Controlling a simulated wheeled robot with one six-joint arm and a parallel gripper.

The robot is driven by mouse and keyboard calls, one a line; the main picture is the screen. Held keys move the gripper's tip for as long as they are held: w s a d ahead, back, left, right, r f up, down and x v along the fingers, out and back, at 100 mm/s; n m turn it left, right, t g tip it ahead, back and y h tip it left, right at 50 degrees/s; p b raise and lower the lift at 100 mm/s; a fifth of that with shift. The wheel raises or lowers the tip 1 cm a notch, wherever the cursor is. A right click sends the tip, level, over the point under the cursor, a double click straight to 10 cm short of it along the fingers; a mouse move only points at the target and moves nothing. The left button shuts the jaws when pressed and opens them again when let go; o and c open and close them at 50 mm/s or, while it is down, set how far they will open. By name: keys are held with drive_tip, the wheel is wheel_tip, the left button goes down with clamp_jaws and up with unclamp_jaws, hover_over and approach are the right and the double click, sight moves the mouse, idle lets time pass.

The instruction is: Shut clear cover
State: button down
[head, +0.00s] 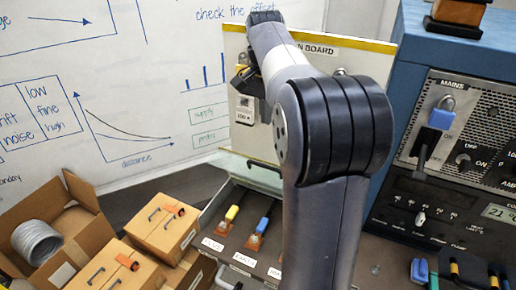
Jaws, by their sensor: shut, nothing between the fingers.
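The clear cover (248,171) is a see-through, faintly green panel. It stands tilted up at the back of a dark switch panel (228,251), below the white board. My arm crosses in front and hides its right part. A switch with a yellow handle (232,213) and one with a blue handle (263,225) sit uncovered on orange bases. My arm rises from the bottom, bends at the elbow and reaches back toward the board.
A yellow-edged board (372,46) stands behind, with a tag (244,110). The blue cabinet (408,62) with a blue padlock (440,115) is at right. Open carton (88,222) with a grey coil (37,242) and closed cartons (161,219) crowd the left.

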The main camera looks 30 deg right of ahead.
hover_over(259, 177)
drive_tip(key=w+d, duration=0.3)
drive_tip(key=d, duration=0.1)
drive_tip(key=f, duration=0.7)
drive_tip(key=shift+s+a+f, duration=0.15)
drive_tip(key=shift+a+f, duration=0.1)
drive_tip(key=shift+s+a+f+p, duration=0.25)
drive_tip(key=shift+s+a+f, duration=0.1)
drive_tip(key=shift+f, duration=0.25)
drive_tip(key=shift+s+a+f+p, duration=0.25)
drive_tip(key=shift+a+f, duration=0.1)
drive_tip(key=shift+f, duration=0.25)
drive_tip(key=shift+s+a+f, duration=0.2)
drive_tip(key=shift+a+f, duration=0.1)
drive_tip(key=shift+f, duration=0.25)
